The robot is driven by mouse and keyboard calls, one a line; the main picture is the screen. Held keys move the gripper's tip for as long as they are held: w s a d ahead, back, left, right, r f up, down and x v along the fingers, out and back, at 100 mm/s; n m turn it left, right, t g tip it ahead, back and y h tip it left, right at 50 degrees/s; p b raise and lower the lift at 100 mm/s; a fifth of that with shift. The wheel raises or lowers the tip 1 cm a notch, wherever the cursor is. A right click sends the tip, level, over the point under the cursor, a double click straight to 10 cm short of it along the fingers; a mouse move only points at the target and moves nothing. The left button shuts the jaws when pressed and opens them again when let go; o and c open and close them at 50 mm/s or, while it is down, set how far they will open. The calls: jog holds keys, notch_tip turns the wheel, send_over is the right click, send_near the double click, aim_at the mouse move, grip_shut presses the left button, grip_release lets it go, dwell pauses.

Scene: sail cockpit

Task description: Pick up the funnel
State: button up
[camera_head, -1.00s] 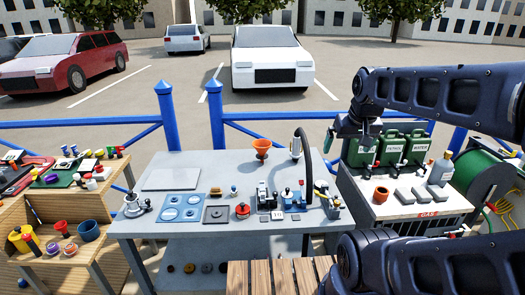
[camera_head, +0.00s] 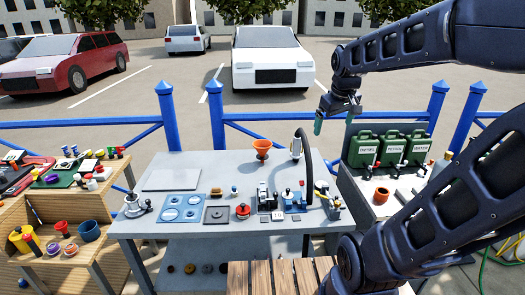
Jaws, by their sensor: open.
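The orange funnel (camera_head: 262,148) stands upright, wide mouth up, at the back of the grey metal table (camera_head: 160,211), right of its middle. My gripper (camera_head: 319,124) is up and to the right of the funnel, above the table's back right corner, with its fingers pointing down. It is open, and nothing shows between its fingers. It is apart from the funnel. My arm comes in from the right and does not cover the funnel.
A dark curved hose (camera_head: 308,160) and a white cylinder (camera_head: 296,148) stand between the funnel and my gripper's side. Green jerrycans (camera_head: 363,148) and an orange-brown pot (camera_head: 381,195) sit at right. A grey plate (camera_head: 172,179) lies left of the funnel.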

jog(key=w+a+n+g, duration=0.1)
jog(key=w+a+n, duration=0.3)
jog(key=w, duration=0.8)
jog(key=n+g+h, duration=0.1)
jog(key=n+g, duration=0.1)
jog(key=n, duration=1.2)
send_over(263, 151)
jog(key=w, duration=0.3)
jog(key=f, duration=1.5)
jog(key=a+f, duration=0.1)
jog(key=f, duration=0.6)
jog(key=shift+w+f, duration=0.2)
jog(key=shift+f, duration=0.15)
jog(key=shift+w+f+n, duration=0.15)
jog(key=shift+f+n, duration=0.15)
jog(key=shift+f, duration=0.15)
jog(key=f, duration=0.6)
jog(key=d+f, duration=0.1)
jog(key=f, duration=0.3)
jog(key=shift+w+f, duration=0.1)
jog(key=shift+w, duration=0.1)
jog(key=c, duration=0.8)
jog(key=shift+o, duration=0.2)
